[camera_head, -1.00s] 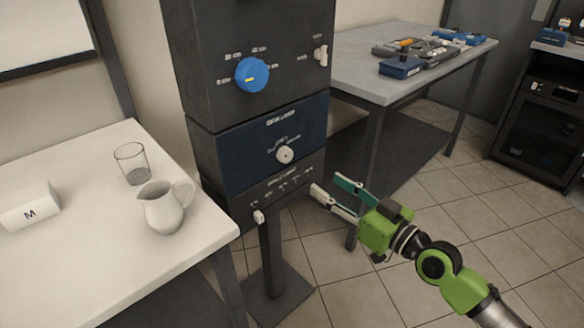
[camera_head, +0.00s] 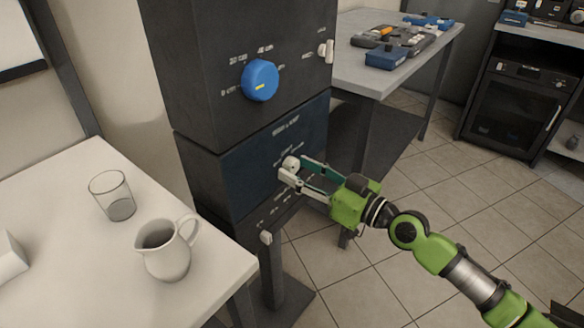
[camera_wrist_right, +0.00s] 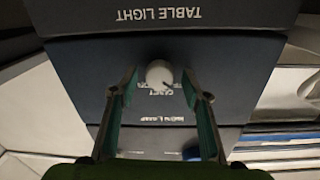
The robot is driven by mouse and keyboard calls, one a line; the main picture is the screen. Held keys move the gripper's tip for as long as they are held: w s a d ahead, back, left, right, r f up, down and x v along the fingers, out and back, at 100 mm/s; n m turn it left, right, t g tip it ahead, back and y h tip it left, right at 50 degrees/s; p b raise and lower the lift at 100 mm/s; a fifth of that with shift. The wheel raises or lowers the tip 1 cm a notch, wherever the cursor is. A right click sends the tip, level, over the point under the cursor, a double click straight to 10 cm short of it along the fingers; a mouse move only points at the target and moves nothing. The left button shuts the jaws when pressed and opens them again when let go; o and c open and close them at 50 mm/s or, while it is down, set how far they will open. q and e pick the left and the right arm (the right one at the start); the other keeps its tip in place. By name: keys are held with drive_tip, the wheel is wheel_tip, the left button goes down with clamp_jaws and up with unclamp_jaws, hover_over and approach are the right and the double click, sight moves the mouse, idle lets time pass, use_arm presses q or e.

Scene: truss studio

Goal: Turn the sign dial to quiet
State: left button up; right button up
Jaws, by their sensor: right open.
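The sign dial (camera_head: 291,163) is a small round white knob on the dark blue middle panel (camera_head: 250,172) of the control post. In the right wrist view the dial (camera_wrist_right: 159,74) shows upside down with a dark pointer mark; the small lettering around it is partly hidden and hard to read. My right gripper (camera_head: 294,169) is at the panel, its jaws open. In the wrist view its green-lined fingers (camera_wrist_right: 160,84) stand on either side of the dial, with a visible gap on both sides. My left gripper is not in view.
Above is a dark box with a large blue dial (camera_head: 260,80) and a white switch (camera_head: 327,51). A small white slider (camera_head: 266,238) is below. A white table at left bears a glass (camera_head: 113,195) and a jug (camera_head: 166,248). A grey table (camera_head: 353,75) stands behind right.

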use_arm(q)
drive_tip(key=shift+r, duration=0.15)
use_arm(e)
drive_tip(key=c, duration=1.1)
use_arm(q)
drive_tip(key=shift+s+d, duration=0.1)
